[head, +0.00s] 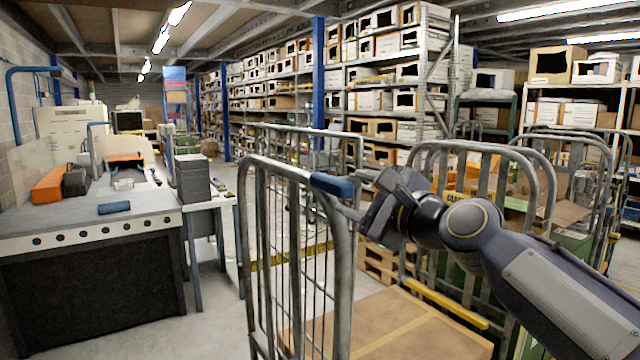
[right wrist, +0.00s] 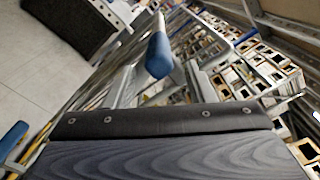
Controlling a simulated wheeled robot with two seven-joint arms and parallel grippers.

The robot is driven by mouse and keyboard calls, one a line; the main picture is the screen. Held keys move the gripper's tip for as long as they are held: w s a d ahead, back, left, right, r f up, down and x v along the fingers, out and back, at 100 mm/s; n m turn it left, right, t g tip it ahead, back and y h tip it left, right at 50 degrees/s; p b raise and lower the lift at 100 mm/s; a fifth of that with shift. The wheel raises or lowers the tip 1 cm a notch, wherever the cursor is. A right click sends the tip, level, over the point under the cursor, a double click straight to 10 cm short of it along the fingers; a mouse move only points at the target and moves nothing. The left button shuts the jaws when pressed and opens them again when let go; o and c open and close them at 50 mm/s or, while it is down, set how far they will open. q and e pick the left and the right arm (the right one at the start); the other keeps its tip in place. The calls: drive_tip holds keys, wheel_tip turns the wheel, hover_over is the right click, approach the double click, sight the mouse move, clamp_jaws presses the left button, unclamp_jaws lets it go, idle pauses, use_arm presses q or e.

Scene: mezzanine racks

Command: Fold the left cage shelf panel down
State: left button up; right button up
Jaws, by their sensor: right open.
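A grey tubular roll cage stands in front of me; its left barred panel (head: 298,250) is upright. A blue grip (head: 332,185) sits at this panel's top right corner. My right gripper (head: 362,214) is just right of the blue grip, close to it, with its jaws open; I cannot tell whether it touches. In the right wrist view a blue grip (right wrist: 158,55) shows ahead of my gripper's dark body, apart from it. Nothing is seen held. My left gripper is not in view.
A workbench (head: 90,222) with a black front stands at the left. A brown board with yellow tape (head: 410,325) lies low inside the cage. More cages (head: 570,170) stand at the right, racks of boxes (head: 390,75) behind. Clear floor (head: 212,320) lies between bench and cage.

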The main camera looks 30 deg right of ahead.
sight(335, 189)
drive_tip(key=w, duration=0.4)
drive_tip(key=w+p, duration=0.1)
drive_tip(key=w, duration=0.1)
drive_tip(key=shift+w+a, duration=0.3)
drive_tip(key=shift+w, duration=0.05)
drive_tip(key=shift+f, duration=0.25)
clamp_jaws()
